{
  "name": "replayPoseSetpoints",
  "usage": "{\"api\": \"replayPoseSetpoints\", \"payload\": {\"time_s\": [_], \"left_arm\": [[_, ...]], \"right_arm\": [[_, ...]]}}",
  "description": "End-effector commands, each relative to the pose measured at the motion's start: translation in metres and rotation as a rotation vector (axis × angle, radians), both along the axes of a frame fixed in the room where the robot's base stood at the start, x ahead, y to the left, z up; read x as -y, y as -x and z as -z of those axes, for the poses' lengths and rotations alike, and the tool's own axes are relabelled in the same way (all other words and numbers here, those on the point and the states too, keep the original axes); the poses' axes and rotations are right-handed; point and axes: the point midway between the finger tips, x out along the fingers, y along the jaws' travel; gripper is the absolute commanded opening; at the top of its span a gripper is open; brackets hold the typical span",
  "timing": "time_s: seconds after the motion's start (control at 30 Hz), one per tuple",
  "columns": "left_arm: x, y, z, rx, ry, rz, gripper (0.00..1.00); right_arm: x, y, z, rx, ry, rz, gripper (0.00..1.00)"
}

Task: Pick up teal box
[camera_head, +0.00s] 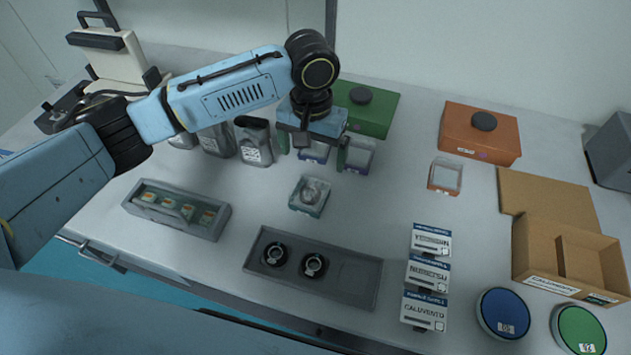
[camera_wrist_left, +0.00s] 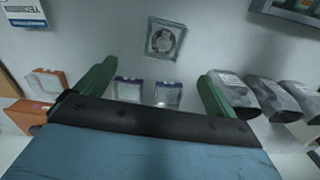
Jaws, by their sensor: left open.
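The teal box (camera_head: 309,196) is a small clear-topped case with a round part inside, flat on the table near the middle. It also shows in the left wrist view (camera_wrist_left: 164,39), at the top centre, beyond the fingertips. My left gripper (camera_head: 313,147) is open and empty, its green fingers spread apart, behind the teal box in the head view. It also shows in the left wrist view (camera_wrist_left: 157,80). Two similar cases, one blue-edged (camera_head: 315,152) and one purple-edged (camera_head: 357,156), lie by the gripper, partly hidden by it. My right gripper is not in view.
Grey bottles (camera_head: 253,142) stand left of the gripper. A green box (camera_head: 376,116) is behind; an orange box (camera_head: 481,135) and orange-edged case (camera_head: 445,177) lie right. A grey tray (camera_head: 352,284) with black rings and a slide holder (camera_head: 177,209) are in front.

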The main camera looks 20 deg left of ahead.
Motion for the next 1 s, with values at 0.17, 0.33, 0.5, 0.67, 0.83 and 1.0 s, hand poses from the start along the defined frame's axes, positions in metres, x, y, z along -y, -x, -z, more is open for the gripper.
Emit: {"api": "replayPoseSetpoints", "payload": {"time_s": [0.17, 0.33, 0.5, 0.67, 0.83, 1.0], "left_arm": [[-0.003, -0.001, 0.022, -0.007, -0.009, -0.011, 0.95], [-0.003, -0.001, 0.056, -0.005, -0.008, -0.010, 0.95], [-0.002, -0.001, 0.076, -0.002, -0.006, -0.008, 0.95], [-0.003, -0.001, 0.086, -0.002, -0.006, -0.008, 0.95], [-0.008, 0.001, 0.112, -0.003, -0.009, -0.009, 0.95], [-0.007, 0.000, 0.129, 0.000, -0.006, -0.007, 0.95]], "right_arm": [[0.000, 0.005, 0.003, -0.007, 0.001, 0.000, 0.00], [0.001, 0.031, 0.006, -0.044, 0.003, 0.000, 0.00], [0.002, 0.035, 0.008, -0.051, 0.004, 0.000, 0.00], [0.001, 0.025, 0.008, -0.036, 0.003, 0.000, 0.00], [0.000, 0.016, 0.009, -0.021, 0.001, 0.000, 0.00], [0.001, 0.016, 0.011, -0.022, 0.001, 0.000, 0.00]]}}
